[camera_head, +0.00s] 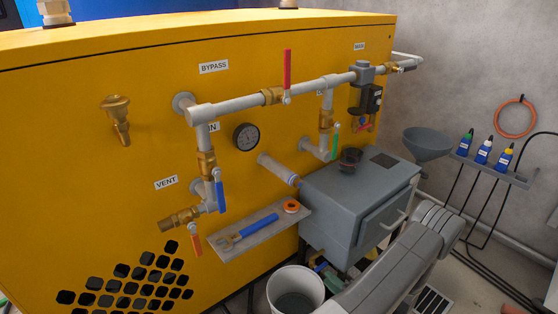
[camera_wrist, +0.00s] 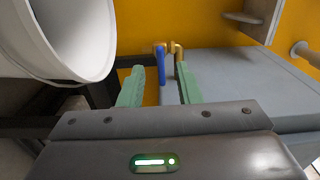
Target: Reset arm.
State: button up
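My gripper (camera_wrist: 157,76) shows in the wrist view with its two green fingers apart and no object clearly held between them. A blue lever (camera_wrist: 161,64) and a brass fitting (camera_wrist: 178,52) show in the gap, seemingly beyond the fingertips; I cannot tell whether either finger touches them. In the head view my grey arm (camera_head: 400,255) reaches in from the lower right, low beside the grey cabinet (camera_head: 345,205). My gripper is mostly hidden there behind the arm and bucket.
A white bucket (camera_head: 296,290) stands close to my arm; its rim (camera_wrist: 75,83) is near my gripper in the wrist view. The yellow panel (camera_head: 60,170) carries pipes, valves and a small shelf (camera_head: 235,250). A funnel (camera_head: 428,140) and bottle rack (camera_head: 490,172) are at right.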

aim_at(321, 267)
jog(key=x, duration=0.4)
jog(key=shift+b, duration=0.35)
jog(key=p+v, duration=0.4)
jog(key=v, duration=1)
jog(key=w+a+m+b, duration=0.4)
jog(key=w+a+m, duration=0.4)
jog(key=w+m, duration=0.2)
jog(key=shift+w+a+m, duration=0.2)
jog(key=shift+w+m, duration=0.2)
jog(key=shift+w, duration=0.1)
dwell(0.5)
